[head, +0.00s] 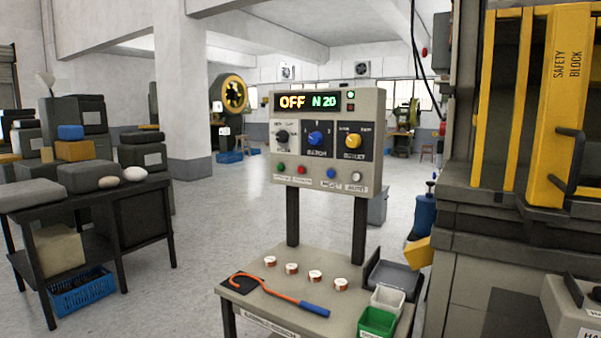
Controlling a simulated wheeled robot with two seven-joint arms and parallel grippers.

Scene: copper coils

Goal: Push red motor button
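A grey control panel (326,142) stands on two dark posts at the back of a small work table. Its display (308,101) reads "OFF" and "N 20". Along the panel's lower edge sits a row of round buttons: a green one (281,168), a red one (302,170), a blue one (331,173) and a whitish one (356,176). The labels under them are too small to read. Above them are a black knob (282,136), a blue knob (316,138) and a yellow knob (353,141). Neither of my grippers is in view.
The work table (262,303) carries several copper coils (291,269), an orange hook tool with blue handle (314,309), a green bin (377,322), a white bin (388,299) and a dark tray (394,276). A large press (510,190) stands right. A dark bench (95,205) stands left.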

